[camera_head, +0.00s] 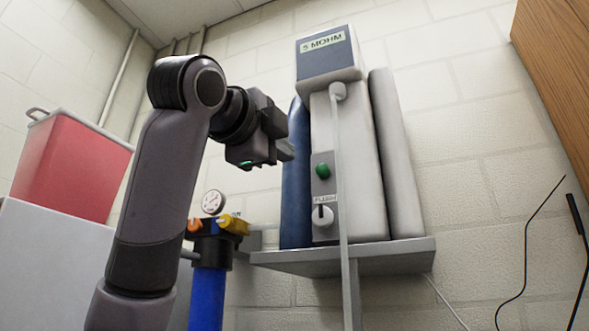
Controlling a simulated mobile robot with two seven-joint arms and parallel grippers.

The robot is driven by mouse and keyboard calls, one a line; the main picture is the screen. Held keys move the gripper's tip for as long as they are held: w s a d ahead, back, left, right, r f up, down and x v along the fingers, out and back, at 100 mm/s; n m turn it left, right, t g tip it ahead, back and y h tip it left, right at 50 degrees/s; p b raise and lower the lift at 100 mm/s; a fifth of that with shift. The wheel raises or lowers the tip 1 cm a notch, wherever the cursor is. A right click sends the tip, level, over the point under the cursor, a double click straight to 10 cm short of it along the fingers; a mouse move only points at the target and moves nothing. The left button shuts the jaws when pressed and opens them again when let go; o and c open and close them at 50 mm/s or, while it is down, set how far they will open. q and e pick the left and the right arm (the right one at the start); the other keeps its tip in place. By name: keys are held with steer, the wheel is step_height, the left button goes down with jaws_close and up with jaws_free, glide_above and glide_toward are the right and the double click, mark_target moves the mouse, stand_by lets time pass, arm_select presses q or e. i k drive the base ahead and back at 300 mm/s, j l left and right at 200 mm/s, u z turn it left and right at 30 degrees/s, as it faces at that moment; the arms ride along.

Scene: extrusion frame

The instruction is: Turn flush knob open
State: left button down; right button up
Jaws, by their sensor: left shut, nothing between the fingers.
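The flush knob (323,217) is a white round knob low on the grey front panel of the wall-mounted water unit (345,150), under a "FLUSH" label. A dark mark on the knob points roughly straight up. My left gripper (287,151) is up and to the left of the knob, in front of the blue cylinder, apart from the knob. Its fingers are shut and empty, pointing right. My right gripper is not in view.
A green button (322,171) sits above the knob. A pale hose (342,180) hangs just right of it. A grey shelf (390,256) holds the unit. A blue filter (207,290) with a gauge (213,202) stands lower left. A red bin (70,165) is at far left.

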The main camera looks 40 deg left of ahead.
mark_target(322, 216)
steer(key=k+l, duration=0.1)
steer(key=k, duration=0.4)
steer(key=k+l, duration=0.15)
steer(key=k, duration=0.35)
